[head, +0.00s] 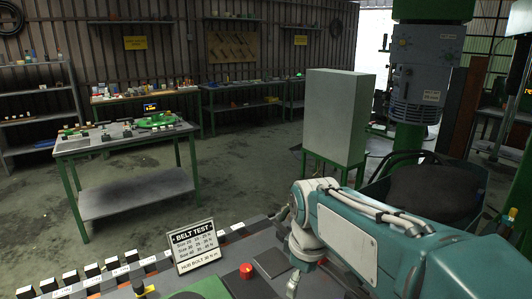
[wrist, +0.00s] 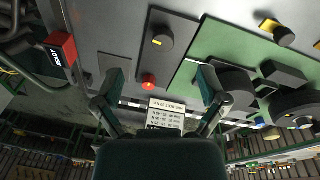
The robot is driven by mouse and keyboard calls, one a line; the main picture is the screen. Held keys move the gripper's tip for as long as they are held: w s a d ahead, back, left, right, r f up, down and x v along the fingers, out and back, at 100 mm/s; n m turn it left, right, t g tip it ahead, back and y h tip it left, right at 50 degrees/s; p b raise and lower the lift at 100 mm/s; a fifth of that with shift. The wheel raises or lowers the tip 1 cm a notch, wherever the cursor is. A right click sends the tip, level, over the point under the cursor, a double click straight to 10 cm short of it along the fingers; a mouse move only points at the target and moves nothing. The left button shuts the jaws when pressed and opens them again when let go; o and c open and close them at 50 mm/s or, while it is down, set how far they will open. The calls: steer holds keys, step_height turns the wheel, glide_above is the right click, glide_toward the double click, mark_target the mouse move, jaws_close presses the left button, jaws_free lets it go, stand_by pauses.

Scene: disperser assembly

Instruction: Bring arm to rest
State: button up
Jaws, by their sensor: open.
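My arm (head: 345,235) reaches in from the right in the head view, over the near workbench (head: 225,253). Its wrist end bends down, and the fingers are cut off or hidden there. In the wrist view my gripper (wrist: 158,80) has its two dark green fingers spread wide with nothing between them. Past the fingers lie the grey bench top, a red button (wrist: 148,82) and the white belt test sign (wrist: 165,113). I cannot tell the gripper's height above the bench.
The belt test sign (head: 194,246) stands on the near bench, left of the red button (head: 246,271). A green plate (wrist: 222,62) carries dark parts. A red box (wrist: 60,48) is at the left. A grey cabinet (head: 335,115) stands behind the arm. Open floor (head: 240,165) lies beyond.

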steer(key=s+d+m+t, duration=0.2)
steer(key=s+d+m, duration=0.2)
steer(key=s, duration=0.3)
steer(key=s+d+m+t, duration=0.2)
steer(key=s+d+m, duration=0.2)
steer(key=s+m, duration=0.2)
steer(key=shift+s+f, duration=0.3)
steer(key=shift+s, duration=0.45)
steer(key=shift+d, duration=0.1)
stand_by(0.5)
